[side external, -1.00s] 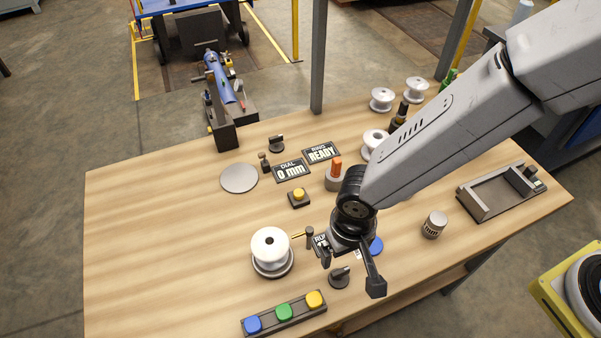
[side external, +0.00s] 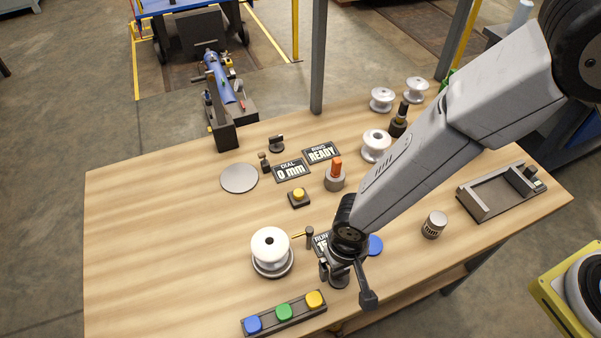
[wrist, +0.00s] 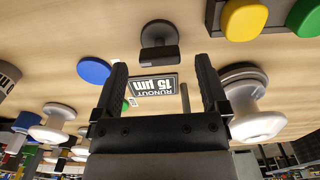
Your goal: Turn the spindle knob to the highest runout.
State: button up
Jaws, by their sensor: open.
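The spindle knob (wrist: 160,42) is a dark round knob with a raised bar grip; in the wrist view it lies just beyond my fingertips. In the side view my gripper (side external: 345,285) hangs over the knob (side external: 338,284) and partly hides it. My gripper (wrist: 160,66) is open, with nothing between its fingers. The runout display (wrist: 153,86) shows upside down in the wrist view and reads 15 µm; in the side view my gripper partly covers it. A white insulator (side external: 270,243) sits on a round spindle base (side external: 273,270) left of my gripper.
A button strip with blue, green and yellow buttons (side external: 284,313) lies at the front edge. A probe post (side external: 309,238) stands beside the insulator. A blue disc (side external: 375,245) and a ribbed cylinder (side external: 434,225) are right of my gripper. The table's left side is clear.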

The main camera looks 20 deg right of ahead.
jog(key=shift+f, duration=0.75)
grip_shut()
jog(key=shift+n, duration=0.5)
jog(key=n, duration=1)
dwell(0.4)
